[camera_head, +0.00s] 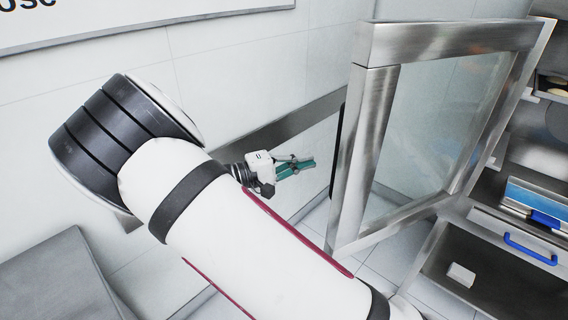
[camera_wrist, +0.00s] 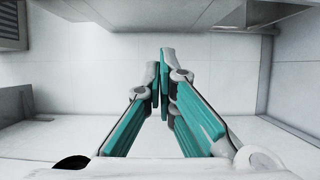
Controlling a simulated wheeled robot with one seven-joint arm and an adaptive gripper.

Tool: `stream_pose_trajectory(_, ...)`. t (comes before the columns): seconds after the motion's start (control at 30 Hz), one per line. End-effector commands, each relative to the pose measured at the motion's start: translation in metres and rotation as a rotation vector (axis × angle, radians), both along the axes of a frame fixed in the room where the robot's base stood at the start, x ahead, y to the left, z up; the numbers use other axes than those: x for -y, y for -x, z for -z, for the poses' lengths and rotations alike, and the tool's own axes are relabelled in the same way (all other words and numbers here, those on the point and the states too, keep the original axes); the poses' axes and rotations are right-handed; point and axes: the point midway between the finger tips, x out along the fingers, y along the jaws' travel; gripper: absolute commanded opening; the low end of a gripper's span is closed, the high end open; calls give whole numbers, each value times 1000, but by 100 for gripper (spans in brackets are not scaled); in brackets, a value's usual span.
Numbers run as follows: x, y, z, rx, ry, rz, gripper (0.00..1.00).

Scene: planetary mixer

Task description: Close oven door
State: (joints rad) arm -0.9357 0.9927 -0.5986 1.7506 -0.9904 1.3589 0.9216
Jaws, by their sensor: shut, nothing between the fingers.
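The oven door (camera_head: 366,150) is a steel frame around a glass pane (camera_head: 437,123). It stands swung open, out from the oven at the right in the head view. A dark handle bar (camera_head: 338,140) runs along its near left edge. My gripper (camera_head: 308,163) is left of the door's outer edge, apart from it as far as I can tell. In the wrist view my gripper's (camera_wrist: 166,62) teal fingers meet at the tips, shut and empty. The oven's inside is partly hidden by the door.
Shelves at the right hold a blue-topped container (camera_head: 535,200). Below is a drawer or compartment with a blue handle (camera_head: 530,250) and a small white block (camera_head: 461,274). A grey surface (camera_head: 55,280) is at lower left. White tiled wall (camera_head: 240,75) lies behind my arm.

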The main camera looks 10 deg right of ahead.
Motion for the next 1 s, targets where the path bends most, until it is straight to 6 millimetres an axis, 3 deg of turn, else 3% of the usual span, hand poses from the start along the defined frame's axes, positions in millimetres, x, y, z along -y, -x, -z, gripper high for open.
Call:
stream_pose_trajectory(0.03,10,-1,-1,-2,0,2,0)
stream_pose_trajectory(0.3,20,31,-1,-2,0,-2,0)
stream_pose_trajectory(0.83,22,36,0,-1,0,-4,0)
stream_pose_trajectory(1.0,20,47,-2,-2,0,-22,0)
